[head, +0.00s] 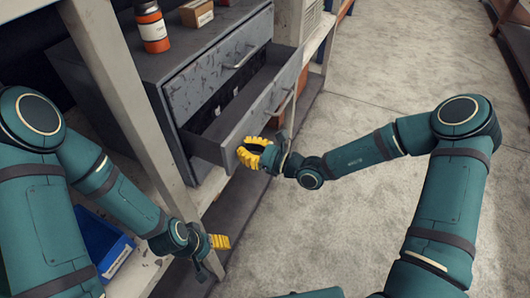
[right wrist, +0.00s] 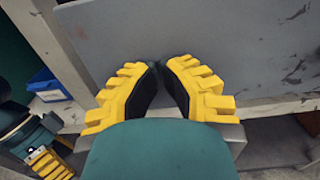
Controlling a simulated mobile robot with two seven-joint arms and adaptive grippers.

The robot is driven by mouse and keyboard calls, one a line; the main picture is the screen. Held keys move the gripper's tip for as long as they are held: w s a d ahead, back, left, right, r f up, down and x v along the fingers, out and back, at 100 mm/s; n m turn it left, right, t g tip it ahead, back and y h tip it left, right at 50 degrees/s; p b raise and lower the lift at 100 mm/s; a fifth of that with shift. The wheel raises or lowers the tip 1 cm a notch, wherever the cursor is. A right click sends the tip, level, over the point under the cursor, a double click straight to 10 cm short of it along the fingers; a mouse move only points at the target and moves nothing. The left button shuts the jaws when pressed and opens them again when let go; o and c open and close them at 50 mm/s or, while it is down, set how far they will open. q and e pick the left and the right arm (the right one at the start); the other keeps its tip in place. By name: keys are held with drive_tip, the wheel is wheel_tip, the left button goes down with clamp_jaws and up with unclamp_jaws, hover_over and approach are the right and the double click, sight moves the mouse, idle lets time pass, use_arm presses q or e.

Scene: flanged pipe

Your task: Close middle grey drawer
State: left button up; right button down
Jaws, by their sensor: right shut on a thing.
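The middle grey drawer (head: 236,132) is pulled well out of the grey cabinet (head: 120,62), below a shut upper drawer (head: 215,80). Its inside shows dark, and its front carries a bar handle (head: 284,100). My right gripper (head: 250,155) is at the near end of the drawer's front. In the right wrist view its yellow fingers (right wrist: 162,66) are close together, tips against the grey front panel (right wrist: 220,50). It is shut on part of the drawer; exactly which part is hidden. My left gripper (head: 219,242) is low by the shelf post, away from the drawer; its jaw opening is unclear.
An orange and white bottle (head: 152,28) and a small cardboard box (head: 196,13) stand on the cabinet. A pale shelf post (head: 125,90) rises left of the drawer. A blue bin (head: 105,246) is at lower left. The concrete floor (head: 370,90) at right is clear.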

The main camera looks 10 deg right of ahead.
drive_tip(key=p+x, duration=0.1)
drive_tip(key=x, duration=1.2)
drive_tip(key=shift+w+a, duration=0.15)
drive_tip(key=shift+a, duration=0.1)
use_arm(q)
drive_tip(key=shift+s+d+r, duration=0.1)
drive_tip(key=shift+s+r, duration=0.05)
drive_tip(key=shift+r, duration=0.3)
drive_tip(key=shift+s+d+r, duration=0.1)
drive_tip(key=shift+s+r, duration=0.05)
drive_tip(key=shift+r, duration=0.3)
use_arm(e)
drive_tip(key=shift+r, duration=0.1)
drive_tip(key=shift+w, duration=0.1)
